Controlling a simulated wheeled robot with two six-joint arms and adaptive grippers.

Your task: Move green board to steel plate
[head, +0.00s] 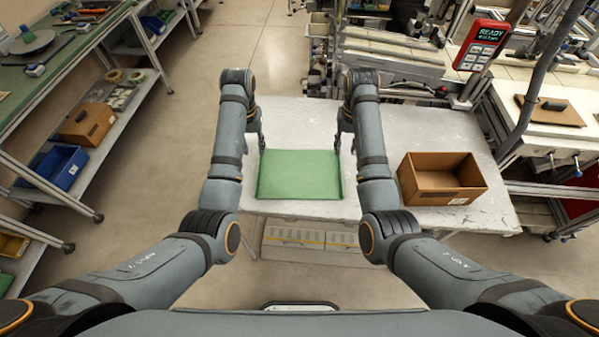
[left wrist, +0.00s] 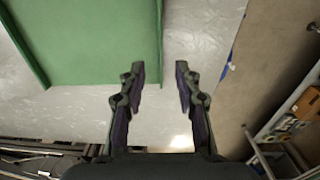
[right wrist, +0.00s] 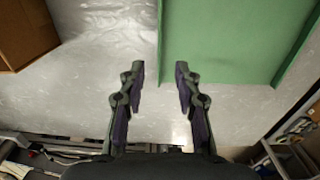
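The green board (head: 299,175) is a flat green tray with low raised edges on its left and right sides. It lies on the grey steel table top (head: 396,138), near its front edge. My left gripper (head: 261,145) is open at the board's far left corner, and in the left wrist view the board (left wrist: 90,40) runs up to its fingers (left wrist: 160,75). My right gripper (head: 338,145) is open at the far right corner. In the right wrist view the board's edge (right wrist: 161,35) lies between its fingers (right wrist: 160,75). I cannot tell whether either gripper touches the board.
A brown open box (head: 440,180) stands on the table to the right of the board. A red device reading READY (head: 482,45) is on a post at the back right. A shelf rack (head: 75,120) with bins is at the left. The table's far part is bare.

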